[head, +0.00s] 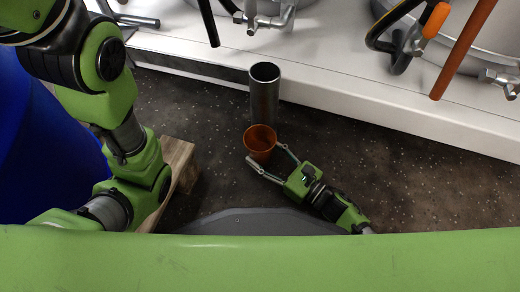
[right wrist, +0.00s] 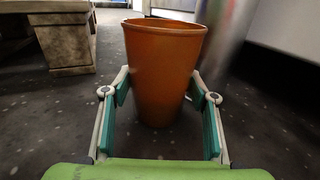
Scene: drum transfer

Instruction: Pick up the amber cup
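The amber cup (head: 260,143) is upright, just beyond my right gripper (head: 267,160) in the head view. In the right wrist view, the cup (right wrist: 164,75) is centred and tapers towards its base. My right gripper (right wrist: 160,90) is open, with one fingertip at each side of the cup. I cannot tell whether the fingertips touch it. The cup appears empty; what its base rests on is unclear. My left arm shows at the left of the head view, but its gripper is out of view.
A grey metal cylinder (head: 264,92) stands just behind the cup. A white ledge (head: 330,85) with pipes and valves runs across the back. A wooden pallet (head: 178,165) and a blue drum (head: 40,150) are at left. Dark speckled floor (head: 420,185) is clear at right.

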